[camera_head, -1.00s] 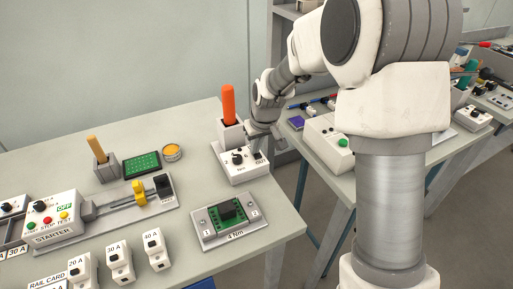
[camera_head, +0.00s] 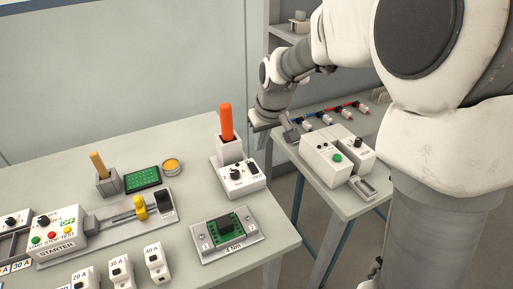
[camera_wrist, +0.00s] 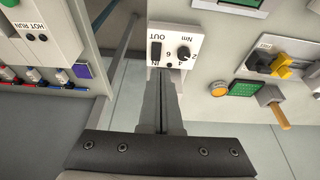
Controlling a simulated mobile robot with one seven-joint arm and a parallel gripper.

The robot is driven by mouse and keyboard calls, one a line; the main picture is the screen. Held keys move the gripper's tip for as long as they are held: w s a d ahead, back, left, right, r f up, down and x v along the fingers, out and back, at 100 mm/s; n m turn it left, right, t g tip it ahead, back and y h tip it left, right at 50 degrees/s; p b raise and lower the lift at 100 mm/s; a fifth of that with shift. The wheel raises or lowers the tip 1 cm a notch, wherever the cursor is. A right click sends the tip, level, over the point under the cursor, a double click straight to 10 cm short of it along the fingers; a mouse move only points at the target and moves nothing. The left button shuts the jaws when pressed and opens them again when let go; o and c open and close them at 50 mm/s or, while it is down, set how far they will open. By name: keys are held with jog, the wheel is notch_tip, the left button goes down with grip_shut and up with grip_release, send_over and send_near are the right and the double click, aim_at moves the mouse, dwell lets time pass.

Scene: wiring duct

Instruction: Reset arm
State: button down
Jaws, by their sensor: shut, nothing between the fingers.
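My gripper (camera_wrist: 162,105) points down in the wrist view with its fingers together and nothing between them. In the head view my gripper (camera_head: 262,127) is raised past the right edge of the main table, right of the torque unit. The white torque unit (camera_head: 243,180), with a dial and an OUT mark, stands on that table with an orange-handled tool (camera_head: 226,122) upright in its holder. In the wrist view the torque unit (camera_wrist: 190,32) shows just beyond the fingertips; I cannot tell whether they touch it.
On the main table (camera_head: 120,225) are a starter rig (camera_head: 60,235), a green-block plate (camera_head: 226,234), several white breakers (camera_head: 156,262), a yellow disc (camera_head: 171,165) and a wooden-handled tool (camera_head: 98,165). A second table at right holds white boxes (camera_head: 322,155) and coloured leads. A gap separates the tables.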

jog(key=shift+v, duration=0.8)
jog(key=shift+s, duration=0.15)
jog(key=s+d+r+m+t+p, duration=0.1)
jog(key=s+d+r, duration=0.3)
jog(key=s, duration=0.8)
jog(key=s+d+r+m+t+h+p, duration=0.1)
jog(key=s+d+r+m, duration=0.2)
jog(key=s, duration=0.9)
notch_tip(320, 180, up, 3)
jog(key=shift+s+d+f+m, duration=0.15)
jog(key=shift+d+m, duration=0.15)
jog(key=shift+d, duration=0.9)
